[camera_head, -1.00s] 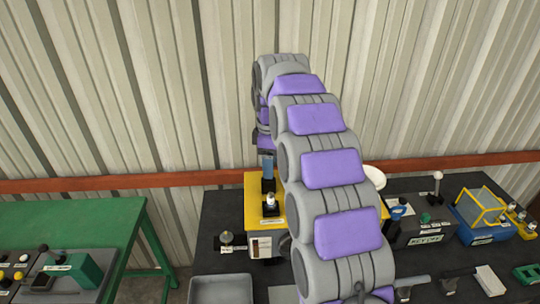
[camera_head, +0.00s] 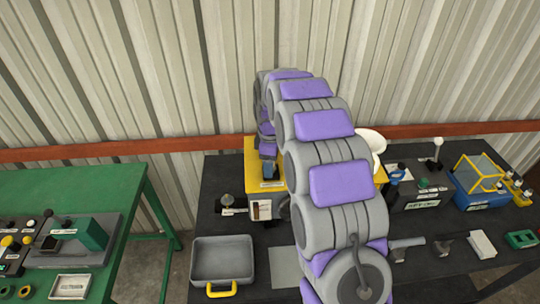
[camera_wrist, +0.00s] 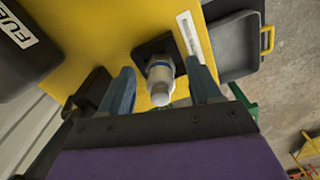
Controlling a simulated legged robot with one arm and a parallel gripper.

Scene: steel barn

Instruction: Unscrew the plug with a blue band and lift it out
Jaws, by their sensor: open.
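The plug (camera_wrist: 160,78) shows in the wrist view as a pale grey-white cylinder with a rounded end and a faint bluish ring. It stands in a black square base on the yellow box (camera_wrist: 105,35). My gripper (camera_wrist: 162,82) is open, with one blue finger on each side of the plug. Gaps show between the fingers and the plug. In the head view my gripper (camera_head: 270,168) is low over the left part of the yellow box (camera_head: 252,160) and hides the plug.
A grey tray with a yellow handle (camera_head: 222,281) lies front left on the dark table. A black knob device (camera_head: 230,203) stands beside the box. Right are a grey box (camera_head: 415,200) and a blue-yellow case (camera_head: 478,185). A green table (camera_head: 80,205) stands left.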

